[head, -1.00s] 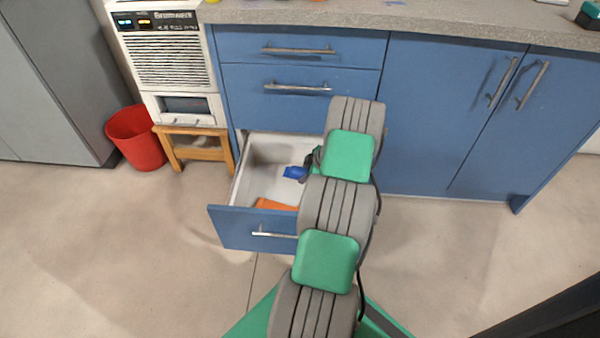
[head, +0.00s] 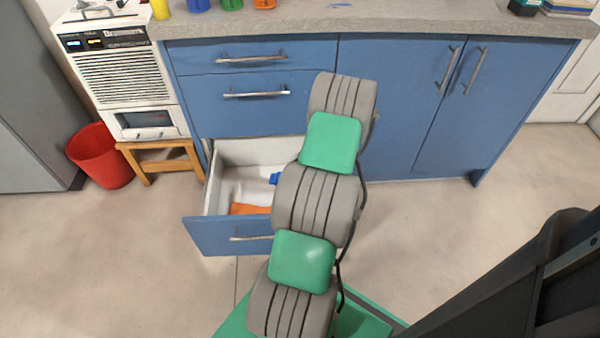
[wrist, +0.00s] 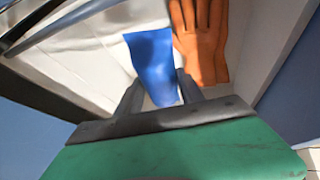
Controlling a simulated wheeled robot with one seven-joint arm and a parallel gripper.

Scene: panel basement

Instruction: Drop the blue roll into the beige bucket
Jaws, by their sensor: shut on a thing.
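The blue roll (wrist: 153,66) is between the fingers of my gripper (wrist: 160,92) in the wrist view. My gripper is shut on it, inside or just over the open drawer. In the head view a small part of the blue roll (head: 275,179) shows beside my arm; my arm hides the rest and the gripper. No beige bucket shows in these frames; the only bucket-like thing is a red bin (head: 100,156) on the floor at the left.
The open drawer (head: 212,185) has white walls and holds an orange thing (head: 250,209), which looks like a glove (wrist: 203,45) in the wrist view. A wooden stool (head: 160,160) stands left of the drawer under a white machine (head: 120,70).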

